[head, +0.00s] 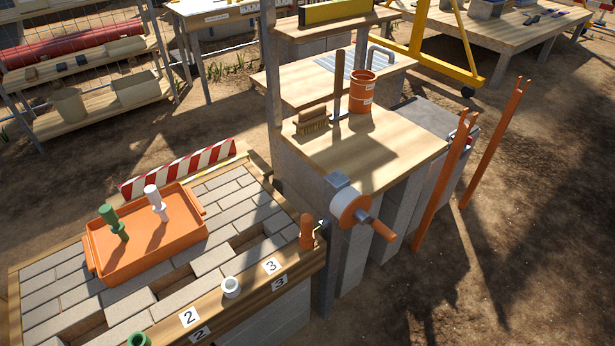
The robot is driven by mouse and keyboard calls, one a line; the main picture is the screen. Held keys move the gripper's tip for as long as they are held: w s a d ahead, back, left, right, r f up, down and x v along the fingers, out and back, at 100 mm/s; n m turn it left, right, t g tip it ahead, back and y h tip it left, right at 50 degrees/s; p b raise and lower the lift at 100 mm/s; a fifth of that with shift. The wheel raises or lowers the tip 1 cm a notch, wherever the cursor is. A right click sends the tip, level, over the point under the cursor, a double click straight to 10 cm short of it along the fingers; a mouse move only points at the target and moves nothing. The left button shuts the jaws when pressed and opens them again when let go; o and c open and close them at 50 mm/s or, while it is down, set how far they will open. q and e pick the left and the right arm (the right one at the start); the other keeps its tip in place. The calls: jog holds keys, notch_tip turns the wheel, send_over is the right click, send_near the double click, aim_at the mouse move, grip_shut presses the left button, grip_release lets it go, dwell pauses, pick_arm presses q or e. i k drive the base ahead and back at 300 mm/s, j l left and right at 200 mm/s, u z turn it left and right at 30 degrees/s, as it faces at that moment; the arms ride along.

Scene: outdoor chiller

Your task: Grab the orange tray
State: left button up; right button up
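The orange tray (146,258) lies on the brick-topped bench at the left of the head view. It is rectangular and shallow, with a raised rim and a handle at each short end. A green peg-like piece (113,224) and a white peg-like piece (155,203) stand in it, slightly tilted in the view. Neither of my grippers shows in this view.
The brick bench (235,202) has gaps between some bricks and numbered labels along its front edge. A white ring (231,287) and a green ring (138,340) sit near that edge. A striped barrier (180,168) stands behind the tray. A wooden counter (375,150) with an orange cup (361,92) is to the right.

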aim_at(152, 241)
jog(key=u, duration=1.2)
